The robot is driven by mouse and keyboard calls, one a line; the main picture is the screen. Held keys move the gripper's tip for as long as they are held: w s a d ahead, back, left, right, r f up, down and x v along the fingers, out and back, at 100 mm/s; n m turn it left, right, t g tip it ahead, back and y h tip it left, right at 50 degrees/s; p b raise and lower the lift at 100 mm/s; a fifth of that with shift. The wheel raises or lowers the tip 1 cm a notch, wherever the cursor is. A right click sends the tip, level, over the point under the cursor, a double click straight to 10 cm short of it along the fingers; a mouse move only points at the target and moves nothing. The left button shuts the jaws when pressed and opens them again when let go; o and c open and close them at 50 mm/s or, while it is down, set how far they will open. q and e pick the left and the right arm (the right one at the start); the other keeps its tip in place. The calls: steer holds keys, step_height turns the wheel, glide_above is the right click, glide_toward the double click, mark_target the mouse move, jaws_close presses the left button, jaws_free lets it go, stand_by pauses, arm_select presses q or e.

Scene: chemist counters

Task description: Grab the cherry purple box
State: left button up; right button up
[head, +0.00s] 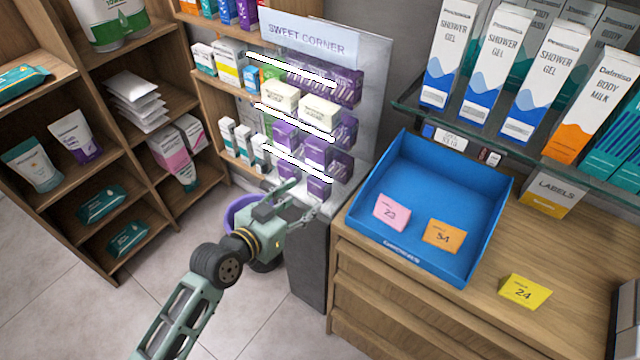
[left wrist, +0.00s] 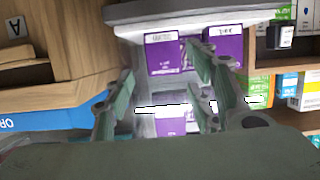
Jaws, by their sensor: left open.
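Several purple boxes, such as this one (head: 315,151), stand on the tiers of the Sweet Corner display (head: 346,55). Their small print is too small to tell which is cherry. My left gripper (head: 299,203) is open in front of the lowest tier, close to a low purple box (head: 319,187). In the left wrist view my left gripper (left wrist: 163,84) has its fingers spread, with a purple box (left wrist: 162,52) ahead between them. Another purple box (left wrist: 229,44) is beside it, partly behind a finger. Nothing shows between the fingers as held. My right gripper is not in view.
A blue tray (head: 425,185) with pink and orange cards stands on the wooden counter right of the display; a yellow card (head: 525,291) lies nearby. A wooden shelf stands at left. A purple bin (head: 241,211) is behind my gripper. The floor at left is clear.

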mark_target(315, 188)
arm_select(q)
steer(key=shift+w+d+f, duration=0.15)
steer(key=shift+w+d, duration=0.05)
steer(key=shift+w, duration=0.25)
steer(key=shift+w+d+f, duration=0.1)
steer(key=shift+w+d, duration=0.05)
steer(key=shift+w, duration=0.3)
steer(key=p+x, duration=0.1)
steer(key=x, duration=0.3)
steer(key=shift+w+r, duration=0.15)
steer(key=shift+w+d, duration=0.2)
steer(key=shift+w, duration=0.1)
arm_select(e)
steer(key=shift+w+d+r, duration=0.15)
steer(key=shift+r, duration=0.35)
arm_select(q)
steer(key=c, duration=0.8)
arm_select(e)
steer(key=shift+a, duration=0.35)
